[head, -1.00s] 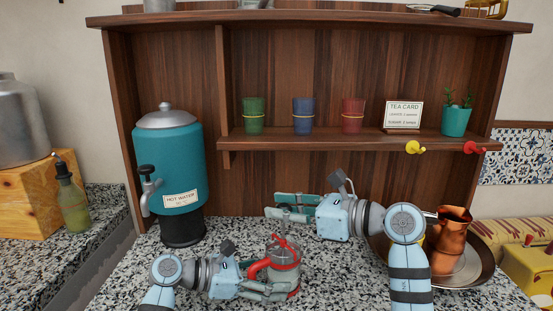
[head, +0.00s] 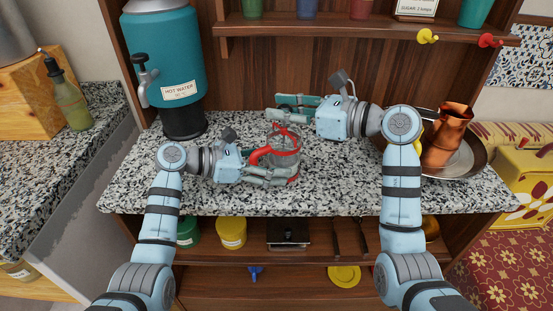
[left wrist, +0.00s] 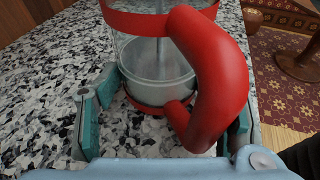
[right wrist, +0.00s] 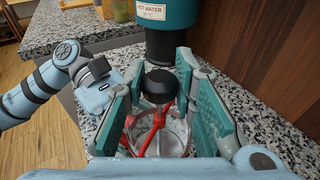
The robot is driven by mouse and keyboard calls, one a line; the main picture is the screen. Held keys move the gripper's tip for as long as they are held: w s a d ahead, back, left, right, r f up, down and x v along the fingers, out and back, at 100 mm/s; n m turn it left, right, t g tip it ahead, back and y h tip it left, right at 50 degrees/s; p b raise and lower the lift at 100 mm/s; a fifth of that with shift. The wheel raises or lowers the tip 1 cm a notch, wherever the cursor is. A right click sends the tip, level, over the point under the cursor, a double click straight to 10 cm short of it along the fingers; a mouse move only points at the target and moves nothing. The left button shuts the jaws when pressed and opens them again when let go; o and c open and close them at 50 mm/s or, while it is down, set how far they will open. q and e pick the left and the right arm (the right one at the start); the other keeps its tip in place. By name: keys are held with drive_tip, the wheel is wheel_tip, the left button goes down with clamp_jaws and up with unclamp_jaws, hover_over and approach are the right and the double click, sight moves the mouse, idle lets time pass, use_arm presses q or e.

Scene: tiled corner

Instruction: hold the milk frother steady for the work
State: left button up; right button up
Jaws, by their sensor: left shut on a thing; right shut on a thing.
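The milk frother (head: 287,146) is a clear glass jug with a red frame and thick red handle, upright on the speckled counter. The left wrist view shows its red handle (left wrist: 215,75) close up. My left gripper (head: 280,168) is shut on the frother, one finger on each side of its lower body. My right gripper (head: 292,106) is above the frother, shut on its black plunger knob (right wrist: 159,86), which shows between the fingers in the right wrist view. In the head view the fingers hide the knob.
A teal hot water dispenser (head: 163,58) stands at the back left of the counter (head: 235,204). A copper pot (head: 447,137) sits in a wide metal pan (head: 483,160) beside my right arm. Canisters and a dark box are on the shelf below.

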wheel_tip(320, 180, down, 2)
drive_tip(key=shift+f, duration=0.15)
drive_tip(key=shift+r, duration=2.9)
drive_tip(key=shift+f, duration=2.9)
drive_tip(key=shift+r, duration=2.9)
drive_tip(key=o, duration=0.8)
drive_tip(key=shift+r, duration=3.45)
